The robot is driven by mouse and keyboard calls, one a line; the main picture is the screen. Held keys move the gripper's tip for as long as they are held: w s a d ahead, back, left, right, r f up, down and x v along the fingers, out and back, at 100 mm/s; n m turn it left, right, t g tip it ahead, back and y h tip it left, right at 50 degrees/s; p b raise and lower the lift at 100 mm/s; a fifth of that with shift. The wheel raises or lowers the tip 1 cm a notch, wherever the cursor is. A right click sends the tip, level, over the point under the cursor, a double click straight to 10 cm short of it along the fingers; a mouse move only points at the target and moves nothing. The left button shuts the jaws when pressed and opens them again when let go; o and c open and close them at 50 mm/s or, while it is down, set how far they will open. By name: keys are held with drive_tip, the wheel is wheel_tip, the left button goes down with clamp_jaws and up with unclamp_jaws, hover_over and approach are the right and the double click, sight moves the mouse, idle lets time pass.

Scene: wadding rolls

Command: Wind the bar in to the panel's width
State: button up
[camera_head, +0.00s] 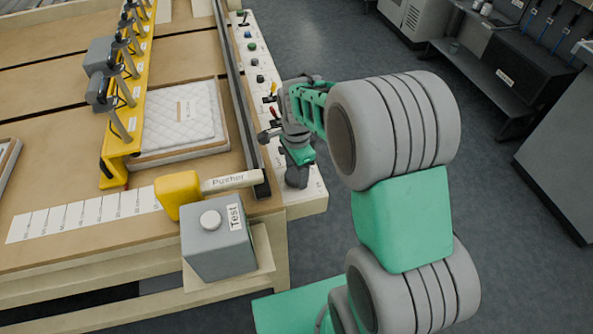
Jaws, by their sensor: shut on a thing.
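The yellow bar (133,107) runs along the bench at the upper left and carries several dark upright rods and grey blocks. The white quilted panel (183,116) lies flat on a board just right of the bar, with a small label on it. Any gap between bar and panel is too small to judge. My gripper (270,137) is at the cream control strip (312,201) on the bench's right side, shut on a control there. That control is mostly hidden by my gripper and wrist.
A dark rail (236,100) stands between panel and controls. A red-handled lever (272,112) is close to my gripper. A yellow block with a "Pusher" arm (230,181) and a grey "Test" box (217,242) stand at the near corner.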

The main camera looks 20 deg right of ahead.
sight(296, 173)
drive_tip(key=m, duration=0.5)
drive_tip(key=shift+m, duration=0.4)
idle(0.3)
drive_tip(key=o, duration=1.4)
wheel_tip(296, 173, up, 8)
drive_tip(key=shift+f, duration=0.1)
